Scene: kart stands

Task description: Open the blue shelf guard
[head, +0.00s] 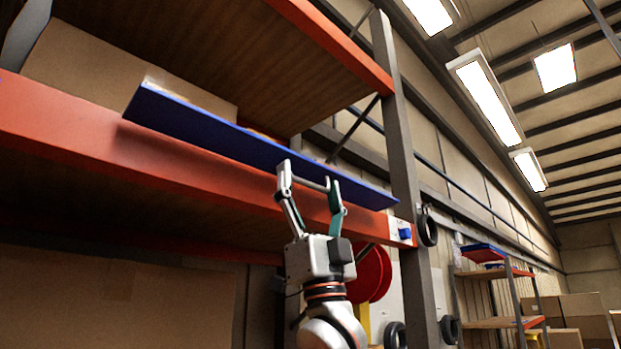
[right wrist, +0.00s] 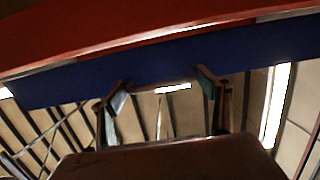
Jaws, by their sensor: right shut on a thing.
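The blue shelf guard (head: 215,133) is a long flat panel along the front of the orange shelf beam (head: 75,118). It runs from upper left down to the right, near the grey rack post. In the right wrist view the blue shelf guard (right wrist: 60,86) crosses the picture below a red-orange band. My right gripper (head: 310,183) reaches up from below and is shut on the guard's lower edge, right of its middle. In the right wrist view the two fingers of the right gripper (right wrist: 163,80) meet the guard's edge. My left gripper is not in view.
Cardboard boxes (head: 85,68) stand on the shelf behind the guard. A grey post (head: 398,130) with a small blue fitting (head: 405,233) stands at the guard's right end. Another orange-edged shelf (head: 335,45) is above. A red disc (head: 370,272) shows behind my right arm.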

